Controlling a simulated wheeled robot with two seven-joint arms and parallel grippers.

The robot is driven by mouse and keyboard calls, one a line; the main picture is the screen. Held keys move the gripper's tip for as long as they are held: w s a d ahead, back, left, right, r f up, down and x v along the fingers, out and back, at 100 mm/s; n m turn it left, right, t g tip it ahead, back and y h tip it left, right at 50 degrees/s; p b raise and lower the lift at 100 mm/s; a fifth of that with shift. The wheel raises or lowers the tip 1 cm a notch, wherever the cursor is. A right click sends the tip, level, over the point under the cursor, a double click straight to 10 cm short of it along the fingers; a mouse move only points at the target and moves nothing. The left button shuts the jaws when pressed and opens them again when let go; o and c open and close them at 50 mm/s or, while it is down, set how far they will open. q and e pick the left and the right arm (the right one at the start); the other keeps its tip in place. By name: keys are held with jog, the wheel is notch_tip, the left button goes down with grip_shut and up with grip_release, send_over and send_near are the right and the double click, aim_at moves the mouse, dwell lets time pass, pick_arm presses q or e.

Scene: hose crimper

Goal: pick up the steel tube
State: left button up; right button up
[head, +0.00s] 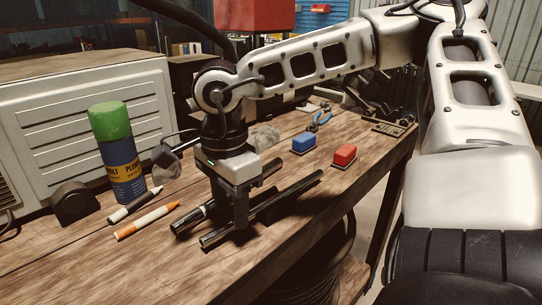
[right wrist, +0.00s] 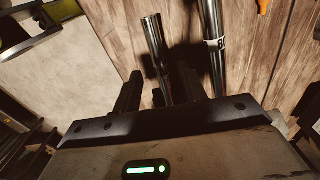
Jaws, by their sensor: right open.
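The steel tube (head: 285,193), a thin shiny dark bar, lies along the wooden bench near its front edge. It also shows in the right wrist view (right wrist: 154,42), running between my two fingers. My right gripper (head: 240,220) is open and points down over the tube, hiding part of it in the head view. In the right wrist view the gripper (right wrist: 159,88) has one finger on each side of the tube. I cannot tell whether the fingers touch it. My left gripper is not in view.
A second dark tube with a white marked band (right wrist: 215,43) lies beside it. The bench's front edge is close.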

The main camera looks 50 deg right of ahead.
notch_tip(320, 180, down, 2)
jog(key=shift+f, duration=0.1)
grip_shut()
